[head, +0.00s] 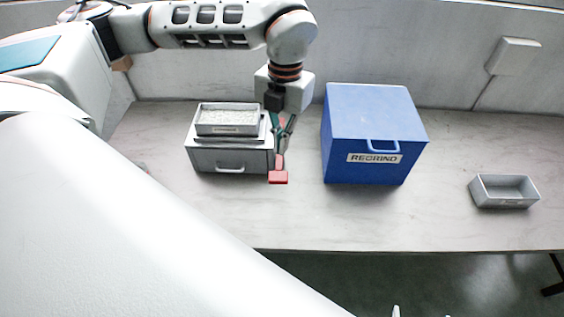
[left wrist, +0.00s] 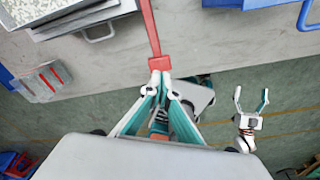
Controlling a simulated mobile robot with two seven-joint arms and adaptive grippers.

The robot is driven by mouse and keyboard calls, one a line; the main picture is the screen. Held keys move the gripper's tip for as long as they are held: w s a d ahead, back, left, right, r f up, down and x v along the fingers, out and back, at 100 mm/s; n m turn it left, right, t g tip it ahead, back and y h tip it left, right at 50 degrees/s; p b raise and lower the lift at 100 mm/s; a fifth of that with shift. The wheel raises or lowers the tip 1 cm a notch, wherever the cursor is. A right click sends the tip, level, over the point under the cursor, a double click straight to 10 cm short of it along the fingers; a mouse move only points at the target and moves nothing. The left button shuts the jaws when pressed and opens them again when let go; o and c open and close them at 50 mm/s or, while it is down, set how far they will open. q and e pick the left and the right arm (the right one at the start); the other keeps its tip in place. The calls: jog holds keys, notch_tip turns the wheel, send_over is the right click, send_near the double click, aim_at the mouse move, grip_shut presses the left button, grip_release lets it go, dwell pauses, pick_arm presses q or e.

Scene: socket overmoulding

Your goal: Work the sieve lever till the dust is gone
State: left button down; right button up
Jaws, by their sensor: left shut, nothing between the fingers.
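The sieve (head: 228,156) is a grey box with a front handle, standing on the bench in the head view. A grey tray of pale granules (head: 228,120) sits on top of it. The red lever (head: 278,177) sticks out at the sieve's right side, with a block-shaped end; it also shows in the left wrist view (left wrist: 160,62). My left gripper (head: 282,147) is shut and empty, its fingertips right at the lever's end block; whether they touch is unclear. My right gripper (left wrist: 251,103) is open and empty, seen in the left wrist view. Dust cannot be made out.
A blue lidded box marked REGRIND (head: 365,172) stands right of the lever. An empty grey tray (head: 504,204) lies farther right. A clear container with red pieces (left wrist: 46,80) shows in the left wrist view. The bench front between the blue box and empty tray is free.

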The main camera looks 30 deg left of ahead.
aim_at(279, 174)
pick_arm(q)
jog(key=f+b, duration=0.1)
jog(key=f, duration=0.1)
jog(key=f+b, duration=0.3)
jog(key=shift+s+f, duration=0.25)
jog(key=shift+f, duration=0.1)
jog(key=shift+f+b, duration=0.4)
jog(key=shift+f, duration=0.25)
pick_arm(e)
notch_tip(279, 174, down, 6)
jog(key=s, duration=0.1)
jog(key=shift+r, duration=0.1)
